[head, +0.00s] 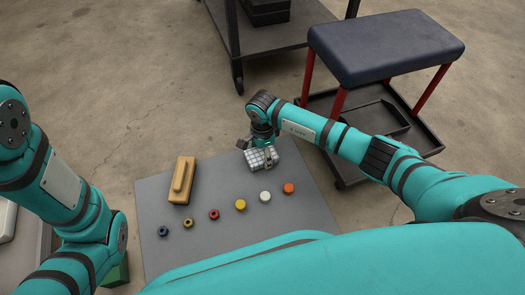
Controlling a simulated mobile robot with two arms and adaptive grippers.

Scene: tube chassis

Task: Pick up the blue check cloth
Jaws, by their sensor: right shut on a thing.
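The check cloth (262,159) is a small, pale, folded piece with a grid pattern that looks whitish grey-blue from here. It is at the back edge of the grey mat (215,246), right of its middle. My right gripper (258,146) comes down over the cloth and is shut on it; the fingertips are partly hidden. I cannot tell whether the cloth touches the mat or hangs just above it. My left arm comes in from the left, but its gripper is out of view.
A wooden block with a handle (182,180) lies on the mat's left part. Several small coloured round pieces, among them a yellow one (240,204), run across the mat. A padded stool (385,45) and a dark cart (268,38) stand behind.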

